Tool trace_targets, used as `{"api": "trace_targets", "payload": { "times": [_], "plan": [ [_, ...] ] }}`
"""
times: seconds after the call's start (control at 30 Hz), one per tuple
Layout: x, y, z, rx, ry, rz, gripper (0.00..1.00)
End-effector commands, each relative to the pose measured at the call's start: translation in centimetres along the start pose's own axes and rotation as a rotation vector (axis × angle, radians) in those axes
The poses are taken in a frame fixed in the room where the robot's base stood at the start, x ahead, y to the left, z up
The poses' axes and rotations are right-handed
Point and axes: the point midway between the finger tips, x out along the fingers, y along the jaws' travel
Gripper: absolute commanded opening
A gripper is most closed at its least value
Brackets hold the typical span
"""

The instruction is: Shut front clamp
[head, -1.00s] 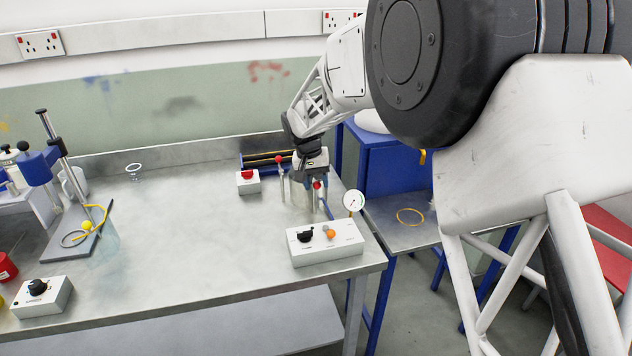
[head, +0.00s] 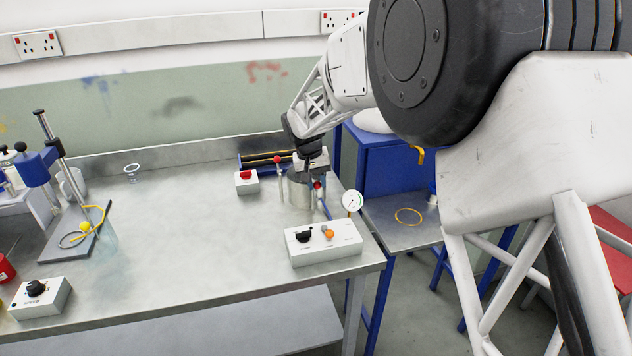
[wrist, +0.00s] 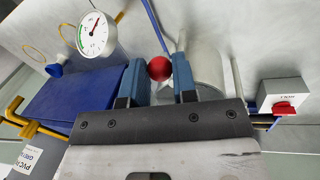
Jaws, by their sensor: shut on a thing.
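The front clamp's red ball knob (head: 317,185) shows at the near side of a metal cylinder (head: 299,190) at the bench's right end. In the wrist view the red knob (wrist: 159,68) lies between the two blue fingers of my gripper (wrist: 159,78), which is shut on it. The cylinder (wrist: 205,66) is just behind the right finger there. In the head view my gripper (head: 314,178) reaches down over the cylinder, and its fingertips are hard to make out. A second red knob (head: 278,159) on a post stands at the cylinder's left. The clamp's lower parts are mostly hidden.
A control box (head: 325,242) with black and orange knobs stands in front, with a round gauge (head: 352,201) beside it. A red-switch box (head: 247,182) stands to the left. A blue cabinet (head: 388,165) is at the right. The middle of the bench (head: 190,225) is clear.

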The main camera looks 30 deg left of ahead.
Motion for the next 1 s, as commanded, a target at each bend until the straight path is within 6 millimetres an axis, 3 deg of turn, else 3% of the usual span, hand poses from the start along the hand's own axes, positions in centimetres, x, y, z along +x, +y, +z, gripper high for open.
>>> {"api": "trace_targets", "payload": {
  "times": [0.03, 0.17, 0.63, 1.0],
  "plan": [
    [0.0, 0.1, 0.0, 0.001, 0.000, 0.001, 0.31],
    [0.0, 0.1, 0.0, 0.001, 0.000, 0.000, 0.51],
    [-0.7, 0.0, 0.0, 0.001, 0.001, 0.000, 0.51],
    [-4.8, 0.0, -0.1, 0.001, 0.002, 0.000, 0.51]
  ]
}}
